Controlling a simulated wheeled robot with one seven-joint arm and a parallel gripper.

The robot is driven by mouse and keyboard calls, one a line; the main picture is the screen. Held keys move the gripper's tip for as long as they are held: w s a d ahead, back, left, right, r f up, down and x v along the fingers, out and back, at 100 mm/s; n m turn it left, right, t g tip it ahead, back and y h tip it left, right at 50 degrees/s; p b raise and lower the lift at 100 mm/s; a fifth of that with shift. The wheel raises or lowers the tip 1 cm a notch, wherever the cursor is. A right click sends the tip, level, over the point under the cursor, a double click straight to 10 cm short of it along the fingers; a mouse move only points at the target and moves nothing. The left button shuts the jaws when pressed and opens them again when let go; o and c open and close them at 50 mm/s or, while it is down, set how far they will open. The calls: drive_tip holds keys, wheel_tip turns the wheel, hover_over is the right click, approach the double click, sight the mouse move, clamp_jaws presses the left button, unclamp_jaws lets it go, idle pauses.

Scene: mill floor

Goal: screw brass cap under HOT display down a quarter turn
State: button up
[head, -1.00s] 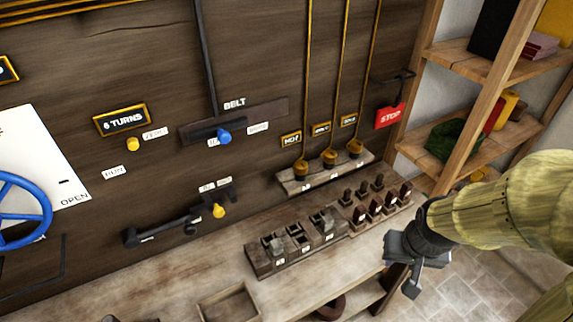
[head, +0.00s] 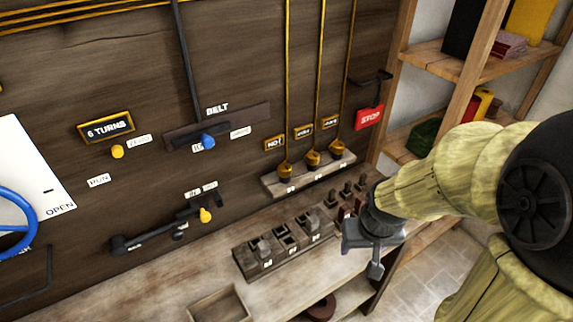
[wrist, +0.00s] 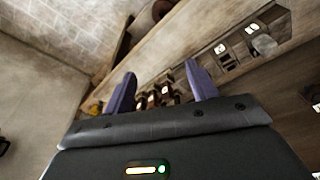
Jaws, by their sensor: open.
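The HOT display (head: 274,143) is the leftmost of three small gold-framed displays on the dark wooden panel. The brass cap (head: 285,171) below it sits at the foot of a thin brass pipe, on a wooden ledge (head: 268,186). Two similar caps (head: 312,157) stand to its right, each under its own display. My gripper (head: 361,262) is open and empty, to the right of and lower than the HOT cap, well apart from it. In the wrist view its two purple fingers (wrist: 161,88) are spread, and I cannot make out the HOT cap there.
A wooden block with square sockets and pegs (head: 285,243) lies on the bench below the ledge. More dark pegs (head: 346,196) stand beside my gripper, partly hidden by it. A red STOP sign (head: 369,118) hangs at right, near wooden shelves (head: 480,60).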

sight(286, 166)
drive_tip(key=w+a+r+n+y, duration=0.1)
drive_tip(key=w+a+r+n, duration=0.2)
drive_tip(key=w+r+n, duration=0.2)
drive_tip(key=w+a+r+n+g+y+p, duration=0.1)
drive_tip(key=w+a+r+n, duration=0.3)
drive_tip(key=w, duration=0.8)
drive_tip(key=w+a+r+n+y, duration=0.2)
drive_tip(key=w+a+r+n, duration=0.1)
drive_tip(key=w+r+n, duration=0.3)
drive_tip(key=shift+w+a+r+g+y, duration=0.3)
drive_tip(key=shift+w+r+g, duration=0.1)
drive_tip(key=shift+w, duration=0.75)
drive_tip(key=shift+f, duration=0.1)
drive_tip(key=p+x, duration=0.2)
drive_tip(key=x, duration=1.5)
drive_tip(key=shift+f, duration=0.2)
drive_tip(key=c, duration=1)
